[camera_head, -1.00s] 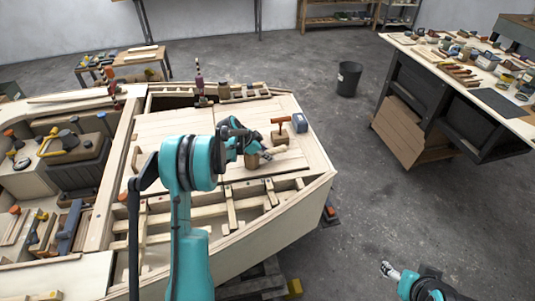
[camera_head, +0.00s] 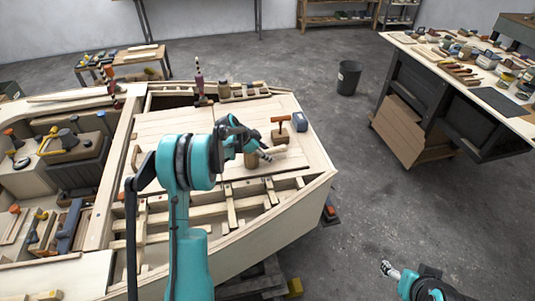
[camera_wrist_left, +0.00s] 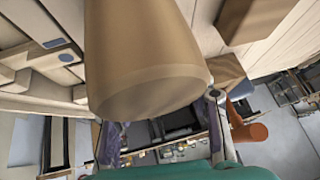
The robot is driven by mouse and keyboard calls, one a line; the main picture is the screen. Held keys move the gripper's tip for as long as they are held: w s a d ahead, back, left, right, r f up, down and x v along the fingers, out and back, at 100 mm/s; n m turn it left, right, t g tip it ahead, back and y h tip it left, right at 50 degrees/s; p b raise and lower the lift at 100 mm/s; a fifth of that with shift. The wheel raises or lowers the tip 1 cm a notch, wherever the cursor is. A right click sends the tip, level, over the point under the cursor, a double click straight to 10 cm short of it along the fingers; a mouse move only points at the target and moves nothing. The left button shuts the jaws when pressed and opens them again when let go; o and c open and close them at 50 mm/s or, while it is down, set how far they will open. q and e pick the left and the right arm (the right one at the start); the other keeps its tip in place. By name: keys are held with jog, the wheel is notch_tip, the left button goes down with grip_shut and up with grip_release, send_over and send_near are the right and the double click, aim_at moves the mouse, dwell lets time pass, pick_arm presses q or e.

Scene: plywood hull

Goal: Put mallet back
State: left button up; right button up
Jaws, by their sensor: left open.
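The wooden mallet lies on the planked deck of the hull, with its pale head (camera_head: 251,160) and handle (camera_head: 275,150) partly hidden by my left gripper (camera_head: 264,154). In the left wrist view a large tan, round-ended wooden piece (camera_wrist_left: 145,65), which looks like part of the mallet, fills the upper middle, very close to the camera. My left gripper (camera_wrist_left: 160,130) is open there, with its fingers low on either side of that piece. I cannot tell whether they touch it. My right gripper (camera_head: 387,268) is at the lower right over the floor, away from the hull; its jaw opening is too small to judge.
An orange-handled tool (camera_head: 281,124) and a blue block (camera_head: 299,121) stand just beyond the mallet on the deck (camera_head: 170,128). Open framed bays (camera_head: 215,213) lie in front. A cluttered workbench (camera_head: 470,72) and a black bin (camera_head: 348,78) stand to the right.

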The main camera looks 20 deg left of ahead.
pick_arm(q)
jog(key=v, duration=1.1)
jog(key=s+d+r+n+y, duration=0.3)
jog(key=s+d+r+n, duration=0.35)
jog(key=s+d, duration=0.75)
jog(key=s+d+f+n, duration=0.1)
jog(key=s+d, duration=0.1)
jog(key=s, duration=0.6)
jog(key=s+d+f+n+t+y, duration=0.1)
jog(key=s+d+n, duration=0.1)
jog(key=s, duration=0.6)
jog(key=shift+s+d, duration=0.15)
jog(key=shift+d, duration=0.6)
